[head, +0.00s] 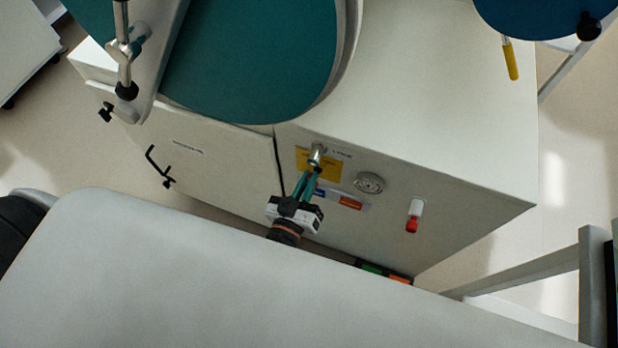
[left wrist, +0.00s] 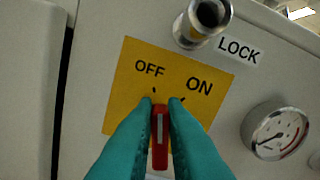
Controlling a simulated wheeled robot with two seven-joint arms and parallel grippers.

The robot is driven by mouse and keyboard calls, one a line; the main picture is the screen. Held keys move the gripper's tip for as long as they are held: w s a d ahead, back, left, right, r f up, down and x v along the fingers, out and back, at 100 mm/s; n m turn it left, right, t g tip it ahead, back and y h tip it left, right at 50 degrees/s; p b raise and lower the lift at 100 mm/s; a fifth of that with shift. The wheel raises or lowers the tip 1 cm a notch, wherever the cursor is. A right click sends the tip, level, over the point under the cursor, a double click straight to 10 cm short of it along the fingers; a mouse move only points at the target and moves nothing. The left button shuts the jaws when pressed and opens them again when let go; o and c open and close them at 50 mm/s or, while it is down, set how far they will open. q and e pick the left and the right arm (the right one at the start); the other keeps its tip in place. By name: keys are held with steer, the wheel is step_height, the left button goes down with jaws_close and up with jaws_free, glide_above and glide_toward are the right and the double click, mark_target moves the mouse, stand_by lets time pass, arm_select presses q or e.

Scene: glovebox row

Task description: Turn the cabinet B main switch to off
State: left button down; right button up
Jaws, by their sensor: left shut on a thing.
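The main switch is a red handle with a pale line (left wrist: 160,125) in front of a yellow plate (left wrist: 120,95) marked OFF and ON. In the left wrist view the handle stands nearly upright, its line pointing close to the OFF tick and away from the ON tick. My left gripper (left wrist: 160,112) is shut on the handle, one teal finger on each side. In the head view the yellow plate (head: 303,158) shows on the cabinet front (head: 390,240), and my left gripper (head: 315,175) reaches it from below, hiding the switch. My right gripper is not in view.
A metal LOCK knob (left wrist: 203,20) sticks out just above the plate. A round gauge (head: 370,182) and a white and red handle (head: 414,215) are to the right. A door with a black handle (head: 158,166) is to the left.

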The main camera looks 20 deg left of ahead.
arm_select(q)
steer(key=shift+a+f+n+p, duration=0.1)
steer(key=shift+a+n+p, duration=0.15)
steer(key=shift+n, duration=0.85)
steer(key=c, duration=1.5)
jaws_free()
steer(key=s+b, duration=0.1)
steer(key=s, duration=1.1)
steer(key=shift+a, duration=0.15)
